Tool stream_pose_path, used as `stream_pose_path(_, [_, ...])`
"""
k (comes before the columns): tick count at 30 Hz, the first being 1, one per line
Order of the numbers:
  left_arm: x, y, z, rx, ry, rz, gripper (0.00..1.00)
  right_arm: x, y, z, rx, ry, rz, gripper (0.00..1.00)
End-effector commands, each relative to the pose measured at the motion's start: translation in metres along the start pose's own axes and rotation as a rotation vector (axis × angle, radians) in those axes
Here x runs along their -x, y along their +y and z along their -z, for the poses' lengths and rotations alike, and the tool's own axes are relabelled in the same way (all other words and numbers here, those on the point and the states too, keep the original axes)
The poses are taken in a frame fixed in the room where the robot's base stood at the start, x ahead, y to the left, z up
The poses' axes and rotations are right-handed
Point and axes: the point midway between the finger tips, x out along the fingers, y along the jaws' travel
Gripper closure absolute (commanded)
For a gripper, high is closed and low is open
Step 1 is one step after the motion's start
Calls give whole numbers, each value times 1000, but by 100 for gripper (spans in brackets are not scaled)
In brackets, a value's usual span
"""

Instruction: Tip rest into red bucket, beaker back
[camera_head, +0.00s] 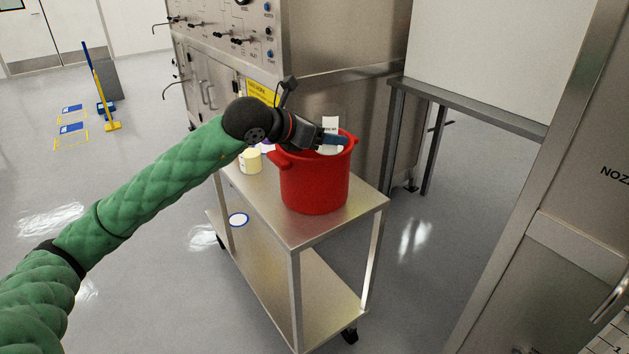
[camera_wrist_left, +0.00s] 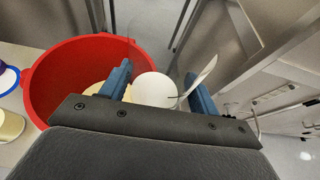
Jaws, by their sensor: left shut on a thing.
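The red bucket (camera_head: 314,190) stands upright on a steel cart and fills the left of the left wrist view (camera_wrist_left: 62,75). My left gripper (camera_head: 336,140), with blue fingers, reaches over the bucket's mouth. In the left wrist view the left gripper (camera_wrist_left: 160,88) is shut on a white beaker (camera_wrist_left: 155,90), whose round face shows between the fingers. The beaker shows only partly in the head view (camera_head: 328,150). I cannot tell its exact tilt or its contents. A thin white flap (camera_wrist_left: 204,78) stands beside the beaker. My right gripper is out of view.
A steel cabinet (camera_head: 340,50) with valves stands behind. The cart's front top is mostly clear.

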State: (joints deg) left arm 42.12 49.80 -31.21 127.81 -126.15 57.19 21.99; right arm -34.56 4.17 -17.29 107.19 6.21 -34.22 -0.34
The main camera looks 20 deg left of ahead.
Motion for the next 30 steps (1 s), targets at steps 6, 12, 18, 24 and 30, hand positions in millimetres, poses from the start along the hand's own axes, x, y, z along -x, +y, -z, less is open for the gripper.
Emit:
stream_pose_path(6, [1,-1,0,-22,-6,-9,62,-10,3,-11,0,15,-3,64])
stream_pose_path(12, [1,-1,-1,-21,-6,-9,62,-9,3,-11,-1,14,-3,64])
stream_pose_path(18, [5,-1,-10,-22,-7,-9,62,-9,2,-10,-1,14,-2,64])
stream_pose_path(24, [11,-2,-24,-22,-6,-9,62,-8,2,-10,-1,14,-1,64])
stream_pose_path(30, [12,-2,-27,-21,-5,-8,62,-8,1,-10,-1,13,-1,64])
